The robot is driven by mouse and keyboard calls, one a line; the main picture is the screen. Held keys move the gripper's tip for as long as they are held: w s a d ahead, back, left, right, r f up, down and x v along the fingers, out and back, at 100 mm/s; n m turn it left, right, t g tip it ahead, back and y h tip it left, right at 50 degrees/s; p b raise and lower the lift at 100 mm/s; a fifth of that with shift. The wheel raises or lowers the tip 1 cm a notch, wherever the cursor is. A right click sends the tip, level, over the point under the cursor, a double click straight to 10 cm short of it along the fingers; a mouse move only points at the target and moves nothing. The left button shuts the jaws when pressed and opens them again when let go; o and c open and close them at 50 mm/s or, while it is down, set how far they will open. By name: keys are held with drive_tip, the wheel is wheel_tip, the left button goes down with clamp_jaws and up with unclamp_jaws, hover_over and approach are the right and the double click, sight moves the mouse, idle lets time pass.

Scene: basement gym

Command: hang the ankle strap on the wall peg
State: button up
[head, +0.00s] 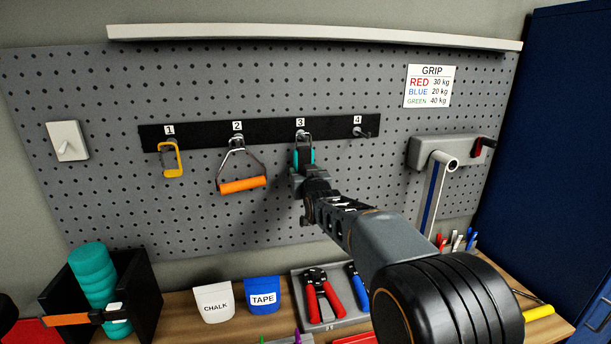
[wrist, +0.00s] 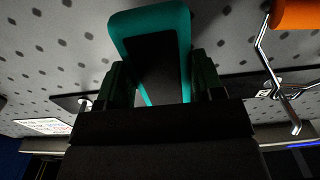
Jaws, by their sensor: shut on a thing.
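The ankle strap (head: 312,156) is teal and black, with a dark ring at its top. My gripper (head: 304,168) is shut on it in front of the pegboard, just below the number 3 label. The ring is at wall peg 3 (head: 300,134); I cannot tell whether it is around the peg or only in front of it. In the wrist view the strap (wrist: 181,28) is a teal loop with a dark middle between my two fingers (wrist: 160,85). Peg 3 is hidden there.
A yellow carabiner (head: 172,160) hangs on peg 1 and an orange-grip handle (head: 242,185) on peg 2, close left of my gripper. Peg 4 (head: 362,133) is bare. A bench (head: 180,303) below holds pouches, pliers and a black bin (head: 143,290).

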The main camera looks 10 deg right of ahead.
drive_tip(key=o, duration=1.1)
drive_tip(key=shift+c, duration=0.2)
drive_tip(key=shift+s, duration=0.15)
drive_tip(key=s+b, duration=0.5)
drive_tip(key=s, duration=0.8)
drive_tip(key=s+f+g, duration=0.5)
drive_tip(key=f+g, duration=0.2)
drive_tip(key=f, duration=0.6)
drive_tip(key=s+f+g, duration=0.3)
drive_tip(key=s+f, duration=0.2)
drive_tip(key=s, duration=0.3)
drive_tip(key=s+f+g, duration=0.3)
drive_tip(key=s+f, duration=0.2)
drive_tip(key=s, duration=0.3)
drive_tip(key=shift+s+g, duration=0.2)
drive_tip(key=shift+g, duration=0.2)
